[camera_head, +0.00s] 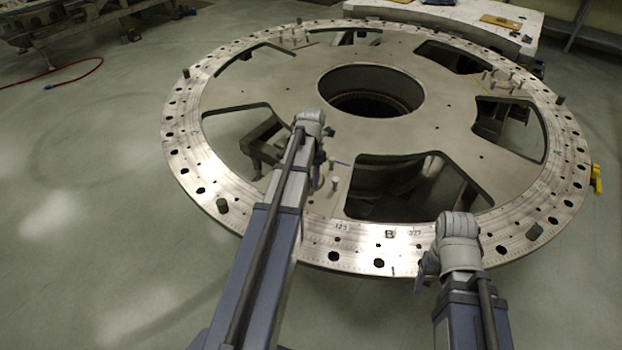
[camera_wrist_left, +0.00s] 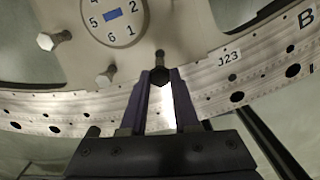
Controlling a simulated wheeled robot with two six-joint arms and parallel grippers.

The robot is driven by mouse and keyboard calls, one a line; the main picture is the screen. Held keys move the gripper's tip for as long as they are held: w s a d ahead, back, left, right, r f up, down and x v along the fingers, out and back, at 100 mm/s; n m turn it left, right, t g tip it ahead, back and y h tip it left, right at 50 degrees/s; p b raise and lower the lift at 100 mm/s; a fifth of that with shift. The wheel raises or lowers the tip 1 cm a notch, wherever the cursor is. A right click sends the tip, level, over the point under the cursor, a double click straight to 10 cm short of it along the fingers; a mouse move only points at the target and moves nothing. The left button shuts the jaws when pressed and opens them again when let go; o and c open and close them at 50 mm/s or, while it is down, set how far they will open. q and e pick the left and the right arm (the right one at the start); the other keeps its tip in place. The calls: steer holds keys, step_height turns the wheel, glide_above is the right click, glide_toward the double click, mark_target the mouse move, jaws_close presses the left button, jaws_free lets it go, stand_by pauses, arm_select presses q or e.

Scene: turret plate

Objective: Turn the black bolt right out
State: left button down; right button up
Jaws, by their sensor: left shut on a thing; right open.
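The black bolt (camera_wrist_left: 159,74) shows in the left wrist view between the tips of my left gripper (camera_wrist_left: 159,82), its dark head gripped from both sides. The bolt stands in the turret plate (camera_wrist_left: 200,75). How far it is turned out I cannot tell. In the head view my left gripper (camera_head: 317,178) is over the front part of the plate (camera_head: 440,130), and the arm hides the bolt there. My right gripper (camera_head: 424,272) is at the plate's front rim, partly hidden by its own wrist, open, with nothing seen in it.
A yellow clamp (camera_head: 596,179) is at the right edge. Large openings cut the plate.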

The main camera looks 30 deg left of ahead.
arm_select(q)
steer(key=shift+r+p, duration=1.45)
steer(key=shift+r, duration=0.25)
